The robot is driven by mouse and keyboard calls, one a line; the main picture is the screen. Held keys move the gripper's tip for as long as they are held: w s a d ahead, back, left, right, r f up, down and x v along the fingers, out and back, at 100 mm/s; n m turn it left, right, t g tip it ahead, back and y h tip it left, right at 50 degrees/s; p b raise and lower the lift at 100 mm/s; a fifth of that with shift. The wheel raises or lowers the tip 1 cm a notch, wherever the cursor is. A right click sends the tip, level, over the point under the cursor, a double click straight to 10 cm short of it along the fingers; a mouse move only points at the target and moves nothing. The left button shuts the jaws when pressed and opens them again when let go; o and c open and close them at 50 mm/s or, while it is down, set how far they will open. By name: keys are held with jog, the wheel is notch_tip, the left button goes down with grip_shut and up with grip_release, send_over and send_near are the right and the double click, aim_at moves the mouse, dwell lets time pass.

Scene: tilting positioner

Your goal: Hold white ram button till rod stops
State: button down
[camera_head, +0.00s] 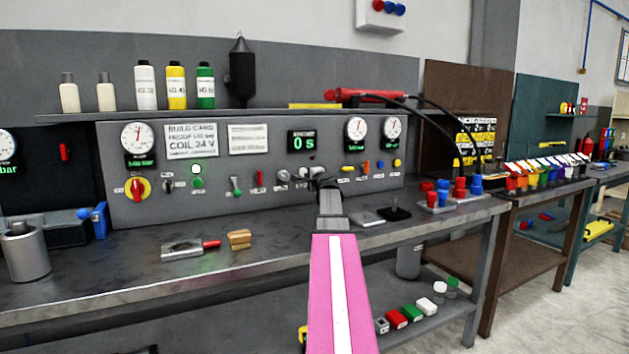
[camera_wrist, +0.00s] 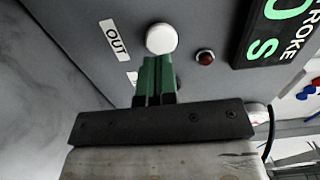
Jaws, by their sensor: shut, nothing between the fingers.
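The white round button (camera_wrist: 161,39) is on the grey panel, right of a label reading OUT (camera_wrist: 114,39). My gripper's green fingers (camera_wrist: 157,62) are shut together with nothing between them. Their tips overlap the button's lower edge in the wrist view; I cannot tell whether they touch or press it. In the head view, my gripper (camera_head: 321,182) is at the panel's lower part and hides part of that row of controls. The stroke display (camera_head: 302,143) reads 0 s; it also shows in the wrist view (camera_wrist: 280,30). I cannot make out the rod.
A small dark red lamp (camera_wrist: 205,57) sits right of the button. The panel (camera_head: 220,208) carries gauges, switches and knobs. A metal block with a red handle (camera_head: 184,249) and a wooden block (camera_head: 239,239) lie on the bench, with bare bench around them.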

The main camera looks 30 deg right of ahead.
jog(key=shift+w+d, duration=0.1)
jog(key=shift+w, duration=1.75)
